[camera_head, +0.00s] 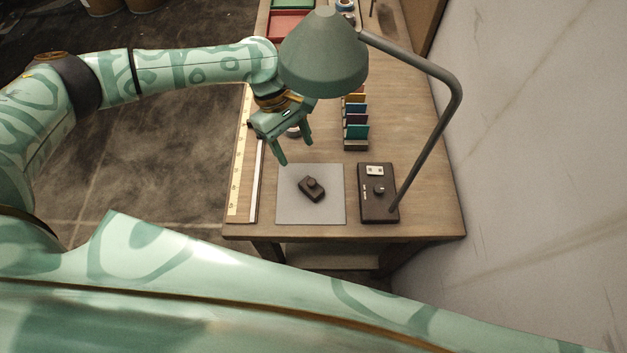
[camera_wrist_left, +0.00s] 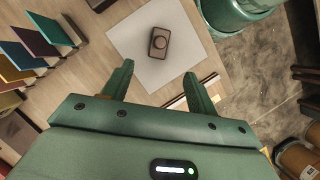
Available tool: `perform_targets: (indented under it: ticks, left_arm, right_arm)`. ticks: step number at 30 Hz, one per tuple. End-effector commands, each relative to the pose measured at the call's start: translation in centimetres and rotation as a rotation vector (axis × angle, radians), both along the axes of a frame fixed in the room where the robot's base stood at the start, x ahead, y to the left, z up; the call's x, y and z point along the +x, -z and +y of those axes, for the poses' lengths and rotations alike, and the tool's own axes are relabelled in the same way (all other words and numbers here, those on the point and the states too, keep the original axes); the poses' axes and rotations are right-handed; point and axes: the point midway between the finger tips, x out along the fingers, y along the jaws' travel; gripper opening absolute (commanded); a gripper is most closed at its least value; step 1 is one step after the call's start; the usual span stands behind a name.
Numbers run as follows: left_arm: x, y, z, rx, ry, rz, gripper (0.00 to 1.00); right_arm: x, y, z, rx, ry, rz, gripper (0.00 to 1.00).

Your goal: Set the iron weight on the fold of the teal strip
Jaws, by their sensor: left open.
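My left gripper (camera_head: 296,153) is open and empty, above the mat's far edge, apart from the weight. My right gripper is not in view.
A green lamp (camera_head: 325,60) arches over the bench from a dark base box (camera_head: 378,208) right of the mat. A long yellowish ruler (camera_head: 240,180) lies along the left edge. A red tray (camera_head: 287,26) sits far back. The mat around the weight is clear.

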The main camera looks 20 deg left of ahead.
Motion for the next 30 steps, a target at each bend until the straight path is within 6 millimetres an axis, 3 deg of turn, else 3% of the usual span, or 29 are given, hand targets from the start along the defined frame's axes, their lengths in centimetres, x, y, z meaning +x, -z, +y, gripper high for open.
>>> perform_targets:
  ticks: [3, 9, 17, 24, 30]
  left_arm:
    - [-0.7, 3.4, -1.1, -0.001, 0.003, 0.006, 0.58]
    - [-1.3, 6.7, -2.4, -0.001, 0.004, 0.002, 0.58]
    - [-1.6, 8.4, -3.0, -0.001, 0.003, 0.000, 0.58]
    - [-2.2, 12.0, -4.2, -0.001, 0.002, 0.002, 0.58]
    - [-2.2, 12.2, -4.4, 0.000, 0.002, -0.001, 0.58]
  right_arm:
    - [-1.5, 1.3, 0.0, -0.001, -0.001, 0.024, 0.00]
    - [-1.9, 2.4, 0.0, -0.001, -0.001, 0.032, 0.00]
    - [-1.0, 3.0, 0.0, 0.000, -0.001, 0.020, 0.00]
    - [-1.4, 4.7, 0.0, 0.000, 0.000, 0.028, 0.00]
    - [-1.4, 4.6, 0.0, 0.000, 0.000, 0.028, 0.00]
